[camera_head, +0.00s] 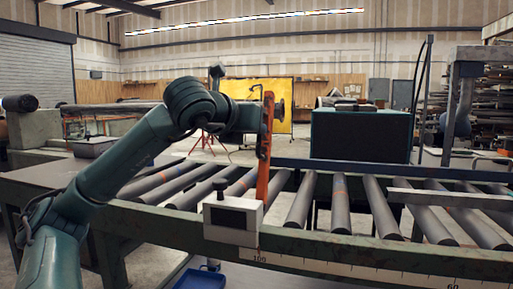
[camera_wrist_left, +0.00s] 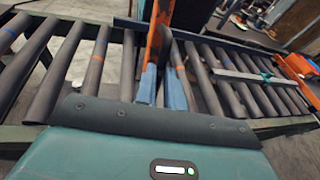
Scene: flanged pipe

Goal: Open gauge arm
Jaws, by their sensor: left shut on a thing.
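The gauge arm (camera_head: 264,170) is an orange bar. In the head view it stands nearly upright over the roller conveyor, just behind a pale box with a dark screen (camera_head: 231,217). My left gripper (camera_wrist_left: 163,76) is shut on the gauge arm. In the left wrist view its two blue fingers lie close together at the orange bar (camera_wrist_left: 157,38), which runs up past them. In the head view my left arm reaches in from the left to the bar's upper part, and the fingers cannot be made out there. My right gripper is not in view.
The conveyor's dark rollers (camera_head: 340,208) run across below, inside a green front rail with a ruler strip (camera_head: 330,266). A light metal bar (camera_head: 450,198) lies across the rollers at right. A dark green cabinet (camera_head: 361,136) stands behind. A blue bin (camera_head: 197,278) is below.

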